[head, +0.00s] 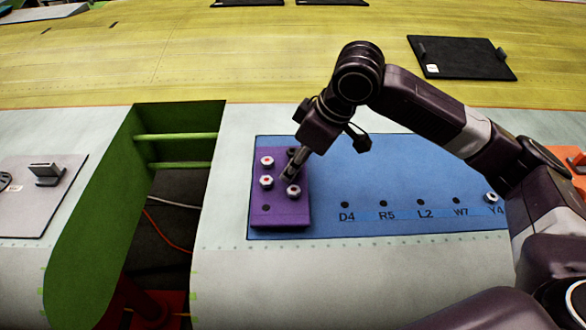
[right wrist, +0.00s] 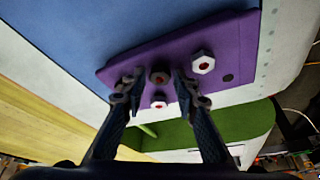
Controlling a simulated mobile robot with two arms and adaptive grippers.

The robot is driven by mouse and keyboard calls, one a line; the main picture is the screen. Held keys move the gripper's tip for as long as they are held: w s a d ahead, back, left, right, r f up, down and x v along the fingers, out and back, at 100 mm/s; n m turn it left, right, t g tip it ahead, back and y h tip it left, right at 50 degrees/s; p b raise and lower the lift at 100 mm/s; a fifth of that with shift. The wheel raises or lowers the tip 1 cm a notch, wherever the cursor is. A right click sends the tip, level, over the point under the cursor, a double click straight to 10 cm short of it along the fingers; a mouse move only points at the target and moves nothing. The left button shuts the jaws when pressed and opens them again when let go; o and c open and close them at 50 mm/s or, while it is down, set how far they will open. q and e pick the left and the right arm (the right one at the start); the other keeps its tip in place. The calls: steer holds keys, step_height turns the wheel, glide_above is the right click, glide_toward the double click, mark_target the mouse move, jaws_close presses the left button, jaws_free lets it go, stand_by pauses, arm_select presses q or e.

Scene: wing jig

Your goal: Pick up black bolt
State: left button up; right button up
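The purple block (head: 280,215) carries several pale hex bolts with red centres. In the right wrist view a dark hex bolt (right wrist: 160,77) with a reddish centre stands in the purple block (right wrist: 120,70), between the fingertips of my right gripper (right wrist: 157,84). The fingers are apart, one on each side of it, with gaps visible. In the head view my right gripper (head: 289,179) points down over the block and hides that bolt. A dark round spot (head: 291,152) shows behind it; bolt or hole, I cannot tell. My left gripper is not in view.
Pale bolts (head: 267,161) (head: 293,190) stand close around the gripper. The block lies on a blue mat (head: 400,180) with labelled holes; a pale bolt (head: 491,197) stands near Y4. A green-walled opening (head: 170,150) lies left. The mat's middle is clear.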

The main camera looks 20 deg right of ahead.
jaws_close()
steer(key=shift+r, duration=0.1)
step_height(320, 180, up, 20)
steer(key=b, duration=0.2)
stand_by(0.4)
